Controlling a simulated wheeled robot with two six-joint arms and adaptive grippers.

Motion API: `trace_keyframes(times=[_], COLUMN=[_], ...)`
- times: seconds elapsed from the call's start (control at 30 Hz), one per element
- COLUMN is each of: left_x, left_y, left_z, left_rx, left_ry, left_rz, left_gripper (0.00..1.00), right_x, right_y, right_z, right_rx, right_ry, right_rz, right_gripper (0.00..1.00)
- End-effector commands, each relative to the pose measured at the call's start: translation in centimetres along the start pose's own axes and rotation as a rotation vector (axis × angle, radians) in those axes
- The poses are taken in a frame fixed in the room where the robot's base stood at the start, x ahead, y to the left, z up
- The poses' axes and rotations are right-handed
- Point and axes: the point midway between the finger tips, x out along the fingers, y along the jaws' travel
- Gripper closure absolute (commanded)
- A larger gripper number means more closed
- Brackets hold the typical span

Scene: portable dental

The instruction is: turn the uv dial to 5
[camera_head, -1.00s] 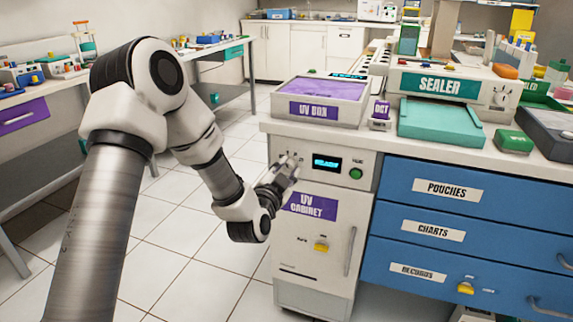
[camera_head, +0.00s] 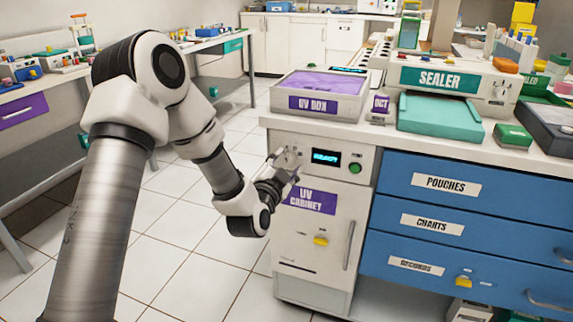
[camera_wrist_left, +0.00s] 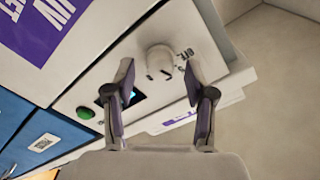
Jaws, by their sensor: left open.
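The UV dial (camera_wrist_left: 160,61) is a round white knob with a dark mark on the panel of the UV cabinet (camera_head: 325,230). It shows in the left wrist view, ahead of and between my open fingers. My left gripper (camera_wrist_left: 162,88) is open and empty, with the dial a little beyond its fingertips. In the head view my left gripper (camera_head: 277,175) is at the cabinet's upper left, just below the dial (camera_head: 287,158). The dial's printed numbers are too small to read fully. My right gripper is out of view.
Beside the dial are a lit display (camera_head: 326,158) and a green button (camera_head: 354,168). Below are a yellow switch (camera_head: 320,240) and a door handle (camera_head: 350,242). The UV box (camera_head: 318,98) stands on the counter above. Blue drawers (camera_head: 450,185) lie to the right; open floor is on the left.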

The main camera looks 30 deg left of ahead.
Motion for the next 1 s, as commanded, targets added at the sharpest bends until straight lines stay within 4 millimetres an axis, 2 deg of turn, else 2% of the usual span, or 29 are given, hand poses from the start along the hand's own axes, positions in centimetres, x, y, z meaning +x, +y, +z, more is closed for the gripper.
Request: trace_keyframes(times=[0.4,0.5,1.0], left_x=[-6.8,-7.3,-7.4], left_y=[0.0,0.0,0.3], left_z=[0.1,0.0,0.4], left_rx=[-0.001,-0.001,0.003], left_ry=[-0.001,0.0,-0.007], left_rz=[0.001,-0.001,0.006], left_gripper=[0.45,0.45,0.45], right_x=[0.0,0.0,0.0], right_y=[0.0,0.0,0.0], right_z=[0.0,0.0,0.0], right_rx=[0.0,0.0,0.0], right_ry=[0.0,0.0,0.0], right_rz=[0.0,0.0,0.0], right_gripper=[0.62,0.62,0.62])
